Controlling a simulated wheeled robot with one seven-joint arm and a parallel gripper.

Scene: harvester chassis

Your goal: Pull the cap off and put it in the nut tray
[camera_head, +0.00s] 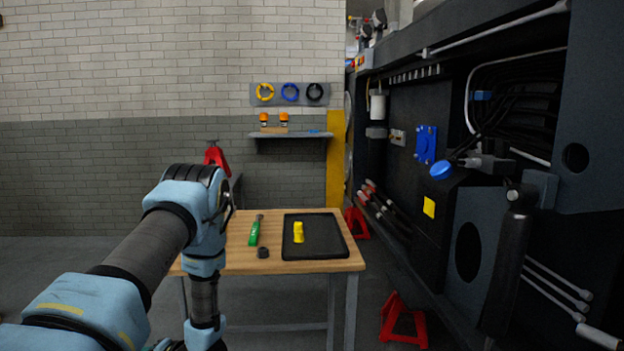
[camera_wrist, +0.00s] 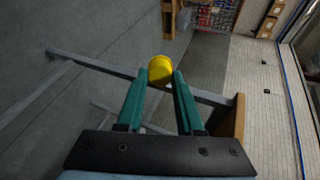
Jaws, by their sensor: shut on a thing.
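My gripper (camera_wrist: 160,80) shows in the wrist view, with its two green fingers shut on a round yellow cap (camera_wrist: 160,67). The cap sits at the fingertips, clear of any surface that I can see. A black tray (camera_head: 326,243) lies on the right part of the wooden table (camera_head: 220,262). A yellow item (camera_head: 299,231) stands in it. I take this tray for the nut tray.
A green-handled tool (camera_head: 255,230) and a small dark round piece (camera_head: 263,253) lie left of the tray. The dark chassis (camera_head: 480,215), with a blue round cap (camera_head: 441,171), fills the right. Red stands (camera_head: 403,318) are on the floor. Table legs show close by in the wrist view.

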